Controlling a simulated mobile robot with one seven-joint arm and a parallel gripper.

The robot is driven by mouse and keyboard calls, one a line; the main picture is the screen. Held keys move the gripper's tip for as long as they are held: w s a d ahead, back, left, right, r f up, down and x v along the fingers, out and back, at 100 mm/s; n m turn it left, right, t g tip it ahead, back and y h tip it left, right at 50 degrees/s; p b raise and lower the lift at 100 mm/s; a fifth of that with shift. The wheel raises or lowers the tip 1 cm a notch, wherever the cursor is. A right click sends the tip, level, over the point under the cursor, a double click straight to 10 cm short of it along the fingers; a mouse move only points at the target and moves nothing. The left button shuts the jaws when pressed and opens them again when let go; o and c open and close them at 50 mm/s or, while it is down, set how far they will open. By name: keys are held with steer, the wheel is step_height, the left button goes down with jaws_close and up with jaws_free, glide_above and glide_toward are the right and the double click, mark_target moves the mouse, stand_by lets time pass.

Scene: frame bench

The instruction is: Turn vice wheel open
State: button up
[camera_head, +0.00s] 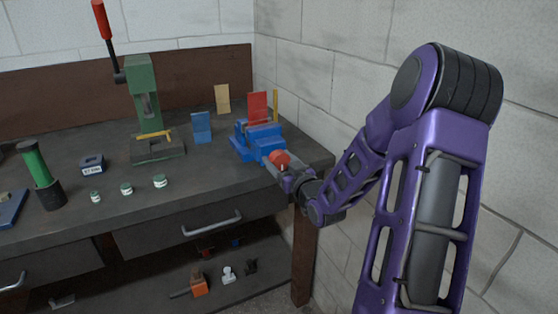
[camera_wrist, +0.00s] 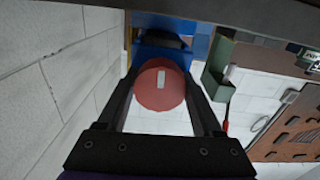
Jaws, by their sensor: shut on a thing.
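The blue vice (camera_head: 256,142) stands at the right end of the bench, and part of it shows at the top of the wrist view (camera_wrist: 172,42). Its red round wheel (camera_head: 279,159) faces the front of the bench. In the wrist view the wheel (camera_wrist: 161,98) sits between my two fingers, with a short white mark on its face. My gripper (camera_head: 290,172) is shut on the wheel, one finger on each side of it. The vice's jaws are partly hidden and I cannot tell how far apart they stand.
A green press (camera_head: 142,95) with a red-tipped lever stands at the back. Blue (camera_head: 201,127), red (camera_head: 257,107) and tan (camera_head: 222,98) upright plates stand near the vice. Small labelled jars (camera_head: 161,181) line the front. A block wall (camera_head: 310,95) closes off the right side.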

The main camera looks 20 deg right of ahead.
steer(key=shift+s+a+f, duration=0.1)
steer(key=shift+f, duration=0.2)
steer(key=o, duration=1.3)
steer(key=shift+r, duration=0.1)
steer(key=shift+o, duration=0.2)
steer(key=s+p, duration=1.1)
steer(key=s, duration=0.6)
steer(key=shift+s+d, duration=0.2)
steer(key=shift+d, duration=0.15)
